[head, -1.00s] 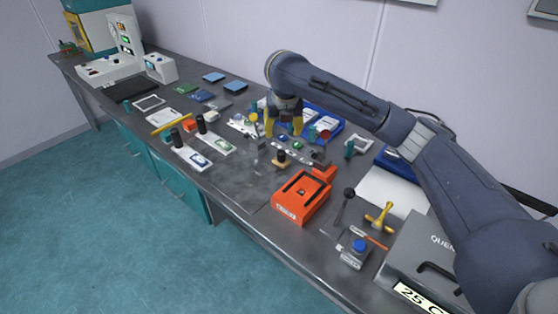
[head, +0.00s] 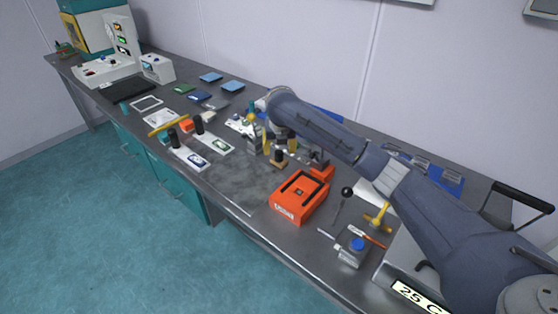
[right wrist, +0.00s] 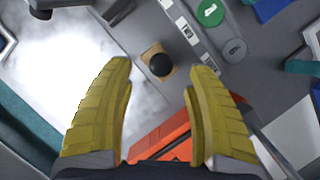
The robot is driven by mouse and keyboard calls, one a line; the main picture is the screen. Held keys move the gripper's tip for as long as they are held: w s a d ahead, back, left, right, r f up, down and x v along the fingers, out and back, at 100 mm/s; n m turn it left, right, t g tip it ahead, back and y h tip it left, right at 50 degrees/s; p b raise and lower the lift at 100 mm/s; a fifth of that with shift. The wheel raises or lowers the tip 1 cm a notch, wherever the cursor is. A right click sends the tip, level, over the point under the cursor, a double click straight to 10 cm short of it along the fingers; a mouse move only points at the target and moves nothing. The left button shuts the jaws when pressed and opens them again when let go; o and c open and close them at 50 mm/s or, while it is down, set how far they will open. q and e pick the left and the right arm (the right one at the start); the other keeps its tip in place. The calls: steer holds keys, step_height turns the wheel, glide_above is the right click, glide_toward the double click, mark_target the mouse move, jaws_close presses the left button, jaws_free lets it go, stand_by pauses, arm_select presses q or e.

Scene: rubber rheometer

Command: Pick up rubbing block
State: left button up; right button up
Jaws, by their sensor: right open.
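The rubbing block, a small tan wooden piece with a round black knob, stands upright on the grey bench (head: 235,178). In the head view its tan base (head: 278,164) shows just below my right gripper (head: 279,150). In the right wrist view the block's tan base (right wrist: 148,55) and black knob (right wrist: 160,65) lie near the tips of my yellow fingers (right wrist: 160,80), roughly between their lines. The fingers are apart with nothing between them. I cannot tell how high they are above the knob. My left gripper is in neither view.
An orange-red box (head: 299,197) stands close in front of the block. A grey strip with a green disc (right wrist: 209,13) lies beside the block. Bare bench lies to the left.

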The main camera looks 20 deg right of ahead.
mark_target(279, 152)
steer(key=shift+x, duration=2.35)
steer(key=shift+s+d, duration=0.1)
jaws_close()
